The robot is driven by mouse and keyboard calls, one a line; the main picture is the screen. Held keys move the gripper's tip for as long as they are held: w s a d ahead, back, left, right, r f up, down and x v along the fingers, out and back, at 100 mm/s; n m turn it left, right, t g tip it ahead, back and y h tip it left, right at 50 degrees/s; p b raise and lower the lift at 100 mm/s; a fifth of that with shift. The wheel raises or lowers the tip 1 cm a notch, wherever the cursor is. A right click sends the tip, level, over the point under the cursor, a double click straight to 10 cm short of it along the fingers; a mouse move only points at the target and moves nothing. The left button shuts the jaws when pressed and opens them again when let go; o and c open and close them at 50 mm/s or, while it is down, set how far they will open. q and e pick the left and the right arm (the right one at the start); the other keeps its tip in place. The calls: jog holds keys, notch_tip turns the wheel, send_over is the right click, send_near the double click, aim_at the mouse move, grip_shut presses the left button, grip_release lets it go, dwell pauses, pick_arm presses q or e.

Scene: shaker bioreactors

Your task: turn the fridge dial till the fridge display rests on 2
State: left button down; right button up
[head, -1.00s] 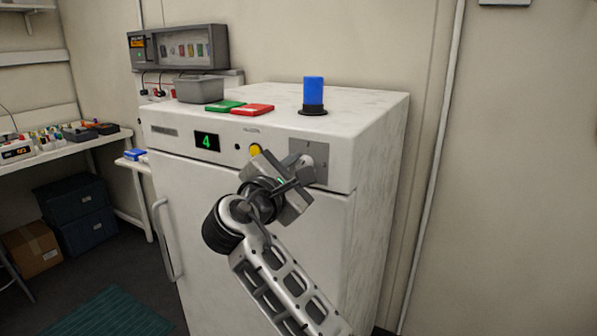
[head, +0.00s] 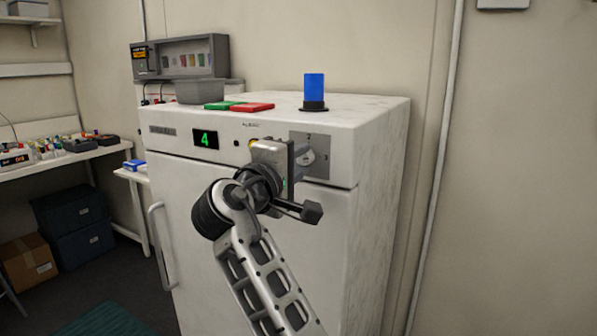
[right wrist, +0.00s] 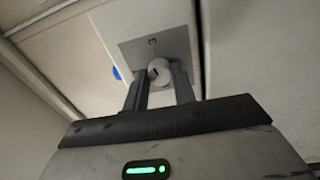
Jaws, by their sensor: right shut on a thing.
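The white fridge (head: 262,215) stands in front of me. Its display (head: 205,139) shows a green 4. The dial (head: 309,157) is a small round light knob on a grey plate (head: 322,166) at the front's upper right; it also shows in the right wrist view (right wrist: 159,70). My right gripper (head: 300,160) is at the plate, its fingers shut on the dial from both sides; in the right wrist view the fingertips (right wrist: 161,78) flank the knob. A dark mark shows on the knob's face. My left gripper is not in view.
A blue cylinder on a black base (head: 314,92), red (head: 253,107) and green (head: 225,105) flat items and a grey bin (head: 202,90) are on the fridge top. A yellow button, mostly hidden, is left of the plate. A cluttered bench (head: 80,160) stands at left.

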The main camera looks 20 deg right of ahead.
pick_arm(q)
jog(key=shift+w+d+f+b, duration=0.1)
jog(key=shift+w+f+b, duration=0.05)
jog(key=shift+b, duration=0.3)
pick_arm(e)
jog(key=shift+f+m, duration=0.15)
jog(key=shift+m, duration=0.65)
jog(key=o, duration=1)
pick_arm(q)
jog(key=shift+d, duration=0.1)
